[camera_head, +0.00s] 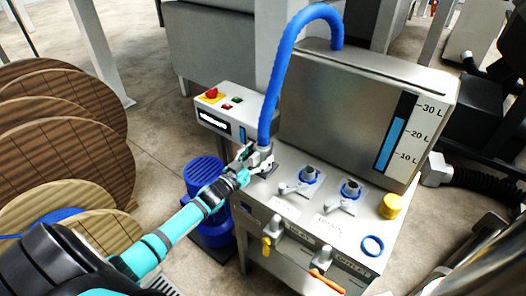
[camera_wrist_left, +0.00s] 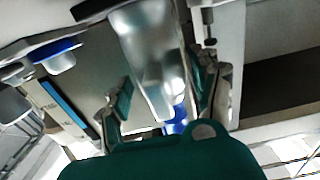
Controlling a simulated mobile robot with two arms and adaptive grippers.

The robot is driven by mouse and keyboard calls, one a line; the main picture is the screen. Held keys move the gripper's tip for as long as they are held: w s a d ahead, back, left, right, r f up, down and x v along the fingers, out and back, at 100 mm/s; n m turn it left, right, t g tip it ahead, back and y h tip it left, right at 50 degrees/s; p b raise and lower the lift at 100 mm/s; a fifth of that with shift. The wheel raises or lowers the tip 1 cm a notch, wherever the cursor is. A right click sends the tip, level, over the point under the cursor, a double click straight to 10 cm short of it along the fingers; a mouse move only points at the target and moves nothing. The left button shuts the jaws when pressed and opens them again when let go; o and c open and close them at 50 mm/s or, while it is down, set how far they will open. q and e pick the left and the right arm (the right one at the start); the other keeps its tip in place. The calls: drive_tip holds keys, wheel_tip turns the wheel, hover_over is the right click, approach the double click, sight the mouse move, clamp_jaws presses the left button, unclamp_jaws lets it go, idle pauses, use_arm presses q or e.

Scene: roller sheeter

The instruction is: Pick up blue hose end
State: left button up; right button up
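The blue hose (camera_head: 283,62) rises from behind the top of the tank, arcs over to the left and hangs down to the machine's top plate. Its lower end meets a metal fitting near my left gripper (camera_head: 262,158), which partly hides it. In the left wrist view a shiny metal piece (camera_wrist_left: 153,62) lies between the fingers of my left gripper (camera_wrist_left: 165,100). The fingers stand apart, with a visible gap beside the left finger. A small blue patch shows below the metal piece; I cannot tell what it is. My right gripper is not in view.
The tank (camera_head: 345,115) with a level gauge (camera_head: 392,140) stands behind the top plate. A control box (camera_head: 228,112), blue motor (camera_head: 205,178) and wooden reels (camera_head: 70,145) are left.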

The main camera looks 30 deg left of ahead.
sight(258, 151)
use_arm(q)
drive_tip(key=c, duration=1.1)
drive_tip(key=shift+r, duration=0.1)
clamp_jaws()
wheel_tip(258, 151, up, 10)
drive_tip(key=shift+w+d, duration=0.1)
